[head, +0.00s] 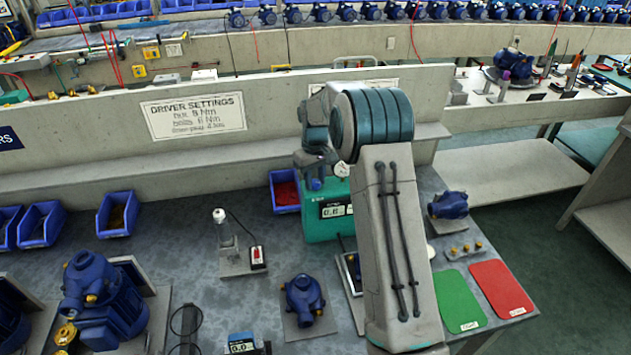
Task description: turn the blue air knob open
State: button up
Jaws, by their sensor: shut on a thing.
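The teal box (322,229) stands on the grey bench, with a round gauge (342,170) on top and a small display on its front. The blue air knob (316,184) shows small at the top of the box, left of the gauge. My gripper (316,176) points down over the box from behind my arm and is shut on the blue air knob. The fingertips are small and partly hidden, so the knob's turn angle and the gauge needle cannot be read.
A red-filled blue bin (285,190) stands left of the box, close to it. A blue pump (304,298) sits on a plate in front. A green mat (459,302) and red mat (501,289) lie right of my arm. A low wall (110,140) runs behind.

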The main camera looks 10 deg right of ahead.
aim_at(315, 182)
jog(key=shift+r+n, duration=0.1)
jog(key=shift+n, duration=2.1)
jog(key=shift+w, duration=0.1)
jog(key=o, duration=1)
notch_tip(315, 182, up, 14)
jog(key=shift+f+b, duration=0.1)
jog(key=shift+b, duration=0.8)
